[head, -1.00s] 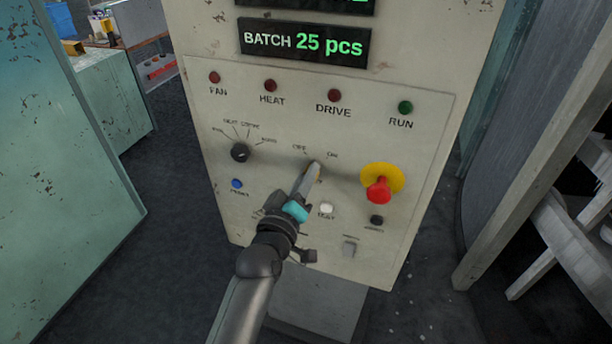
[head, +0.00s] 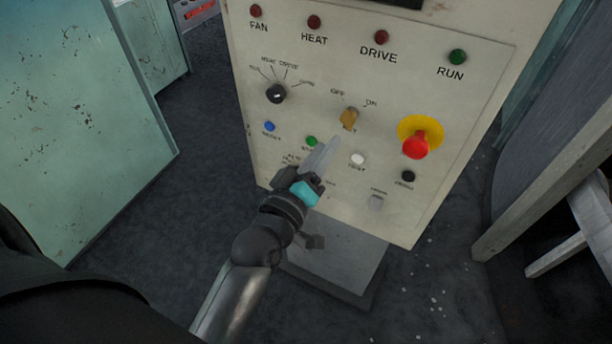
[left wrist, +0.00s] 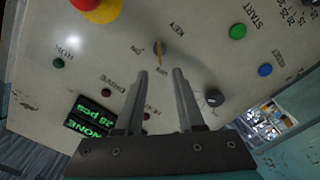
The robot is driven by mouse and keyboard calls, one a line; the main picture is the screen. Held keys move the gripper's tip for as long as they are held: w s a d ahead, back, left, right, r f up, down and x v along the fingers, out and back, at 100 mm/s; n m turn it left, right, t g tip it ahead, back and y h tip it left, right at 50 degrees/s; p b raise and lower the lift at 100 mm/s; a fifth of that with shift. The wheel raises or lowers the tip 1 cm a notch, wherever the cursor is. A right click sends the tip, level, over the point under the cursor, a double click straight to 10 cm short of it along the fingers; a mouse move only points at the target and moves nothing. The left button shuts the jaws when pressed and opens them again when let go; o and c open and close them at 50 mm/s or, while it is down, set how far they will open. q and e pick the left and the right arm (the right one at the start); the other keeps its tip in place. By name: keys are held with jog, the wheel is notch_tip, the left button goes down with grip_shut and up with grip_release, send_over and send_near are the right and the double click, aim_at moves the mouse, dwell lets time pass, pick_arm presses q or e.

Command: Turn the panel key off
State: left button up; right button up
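The panel key (head: 349,118) is a small brass-coloured handle on the cream control panel (head: 300,55), below the OFF and ON labels. In the left wrist view, where the panel appears upside down, the key (left wrist: 160,52) has its narrow brass part pointing toward the OFF label. My left gripper (head: 331,142) is in front of the panel, below and left of the key in the head view. In the left wrist view the left gripper (left wrist: 160,74) has its two fingers apart with nothing between them; the key lies beyond the tips. My right gripper is not in view.
A red emergency button (head: 415,146) on a yellow base is right of the key. A black selector knob (head: 275,93) is left, and a white button (head: 357,159) is below. A green cabinet (head: 85,120) stands left; a grey frame (head: 545,200) stands right.

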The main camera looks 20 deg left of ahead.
pick_arm(q)
jog(key=s, duration=0.6)
jog(key=shift+s+b, duration=0.4)
jog(key=shift+b, duration=0.05)
jog(key=shift+a+f, duration=0.1)
jog(key=s+d+f+m+g+b, duration=0.1)
jog(key=s+f+m+g+b, duration=0.15)
jog(key=f, duration=1.05)
jog(key=s+d+f+m+g+h+b, duration=0.1)
jog(key=s+f+g+b, duration=0.2)
jog(key=f, duration=1.1)
jog(key=s+d+f+m+g+b, duration=0.1)
jog(key=f+m+g+b, duration=0.2)
jog(key=f, duration=1)
jog(key=s+a+f+m+g+b, duration=0.1)
jog(key=s+a+f+g+b, duration=0.1)
jog(key=s+f, duration=0.6)
jog(key=s+a+f+m+g+y+b, duration=0.1)
jog(key=s+a+f+m+g+b, duration=0.1)
jog(key=s+f, duration=0.6)
jog(key=s+a+f+m+g+b, duration=0.1)
jog(key=s+f+g+b, duration=0.3)
jog(key=s+f, duration=0.4)
notch_tip(320, 180, down, 4)
jog(key=shift+a+r+m+y+b, duration=0.2)
jog(key=shift+a+m+y+b, duration=0.15)
jog(key=shift+a+b, duration=0.2)
jog(key=shift+g, duration=0.25)
